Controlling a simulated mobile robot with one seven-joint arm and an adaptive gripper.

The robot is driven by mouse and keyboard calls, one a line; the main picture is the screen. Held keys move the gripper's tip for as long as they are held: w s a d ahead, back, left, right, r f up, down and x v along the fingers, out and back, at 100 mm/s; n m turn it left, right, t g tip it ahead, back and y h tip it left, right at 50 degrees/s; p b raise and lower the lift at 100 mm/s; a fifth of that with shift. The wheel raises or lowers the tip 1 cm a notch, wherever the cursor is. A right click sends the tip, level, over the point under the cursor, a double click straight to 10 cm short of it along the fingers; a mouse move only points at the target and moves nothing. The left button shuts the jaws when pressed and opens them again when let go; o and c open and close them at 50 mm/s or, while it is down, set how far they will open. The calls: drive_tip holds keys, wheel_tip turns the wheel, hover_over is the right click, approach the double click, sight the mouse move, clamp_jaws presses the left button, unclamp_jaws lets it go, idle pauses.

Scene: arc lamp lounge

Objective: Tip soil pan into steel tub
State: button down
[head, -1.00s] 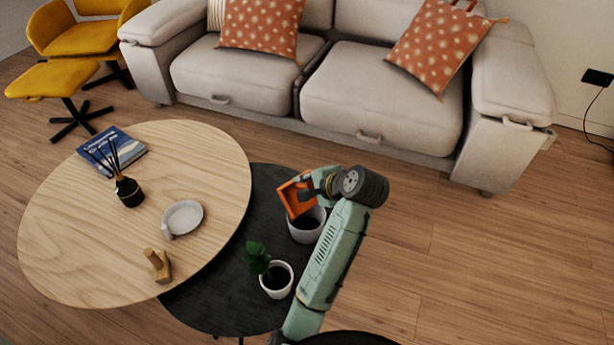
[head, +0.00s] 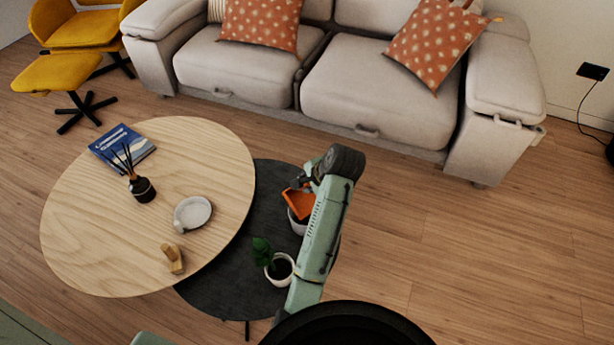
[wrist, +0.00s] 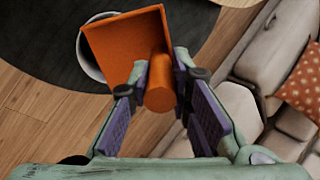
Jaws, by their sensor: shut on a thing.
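The orange soil pan (head: 298,204) is held above the steel tub (head: 297,226), a pale round vessel on the dark low table. My gripper (head: 306,182) is shut on the pan's round handle; the handle shows between the fingers (wrist: 160,95) in the wrist view. There the pan's broad orange face (wrist: 118,42) shows no soil, though I cannot tell whether it is the inside or the underside. The pan covers most of the tub, whose pale rim (wrist: 88,62) shows at its left. The tub's contents are mostly hidden now.
The higher wooden table (head: 95,235) to the left holds a book, a reed diffuser, a pale dish and a small wooden object. A sofa (head: 380,105) stands behind; floor is free to the right.

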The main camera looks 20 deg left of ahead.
drive_tip(key=r+h+p, duration=0.1)
drive_tip(key=p, duration=0.2)
drive_tip(key=shift+g, duration=0.3)
drive_tip(key=shift+g+h, duration=0.5)
drive_tip(key=shift+h, duration=0.3)
drive_tip(key=shift+w+r+g+h, duration=0.15)
drive_tip(key=shift+r+g+h, duration=0.15)
drive_tip(key=shift+h, duration=0.2)
drive_tip(key=shift+a+r+g+h, duration=0.1)
drive_tip(key=shift+a+g+h, duration=0.05)
drive_tip(key=shift+g+h, duration=0.3)
drive_tip(key=shift+r+h, duration=0.1)
drive_tip(key=shift+h, duration=0.35)
drive_tip(key=shift+r, duration=2)
